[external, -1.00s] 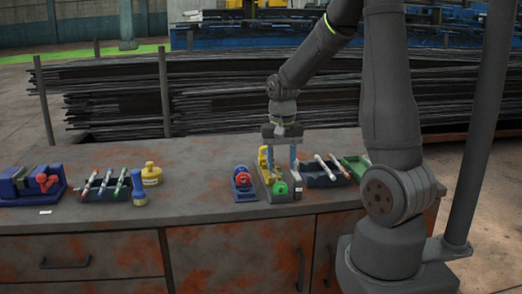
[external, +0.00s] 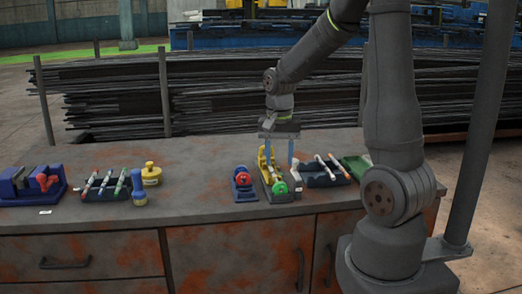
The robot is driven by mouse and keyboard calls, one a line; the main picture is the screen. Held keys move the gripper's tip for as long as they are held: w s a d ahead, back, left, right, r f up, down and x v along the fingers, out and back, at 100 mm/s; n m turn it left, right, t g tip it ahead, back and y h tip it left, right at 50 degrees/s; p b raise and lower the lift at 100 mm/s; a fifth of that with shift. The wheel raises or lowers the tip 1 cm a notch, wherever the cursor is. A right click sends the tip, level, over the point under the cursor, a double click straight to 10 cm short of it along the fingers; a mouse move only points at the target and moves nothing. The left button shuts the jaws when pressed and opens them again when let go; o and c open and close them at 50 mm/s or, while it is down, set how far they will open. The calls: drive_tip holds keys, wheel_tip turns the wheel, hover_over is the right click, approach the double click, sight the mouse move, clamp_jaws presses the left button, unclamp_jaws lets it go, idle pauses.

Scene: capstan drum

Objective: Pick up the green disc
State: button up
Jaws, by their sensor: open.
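The green disc (external: 280,188) sits at the front end of a dark-based fixture with a yellow upright part (external: 264,158). My gripper (external: 276,152) points down above the back part of this fixture, with its two blue-grey fingers spread apart and nothing seen between them but the yellow part behind or below. The green disc is in front of and a little below the fingertips, apart from them. A small pale piece (external: 296,175) shows beside the fixture on its right.
A blue fixture with a red disc (external: 243,180) stands just left. A dark rack with white-and-red rods (external: 325,170) and a green tray (external: 357,165) are at right. A rod rack (external: 105,186), yellow weight (external: 151,174), blue cylinder (external: 138,188) and blue vise (external: 30,184) are further left. The table's middle is clear.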

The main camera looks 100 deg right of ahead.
drive_tip(key=w+a+r+m+h, duration=0.1)
drive_tip(key=w+a+r+m, duration=0.15)
drive_tip(key=r+m, duration=0.85)
drive_tip(key=m, duration=0.3)
hover_over(280, 182)
drive_tip(key=w+a, duration=0.1)
wheel_tip(280, 182, down, 13)
drive_tip(key=f, duration=0.1)
drive_tip(key=s+f, duration=0.1)
drive_tip(key=f, duration=0.1)
drive_tip(key=shift+d+f+g, duration=0.2)
drive_tip(key=shift+f+g, duration=0.05)
drive_tip(key=shift+g, duration=0.15)
drive_tip(key=shift+d+f+h, duration=0.15)
drive_tip(key=shift+f+h, duration=0.15)
drive_tip(key=shift+f, duration=0.45)
clamp_jaws()
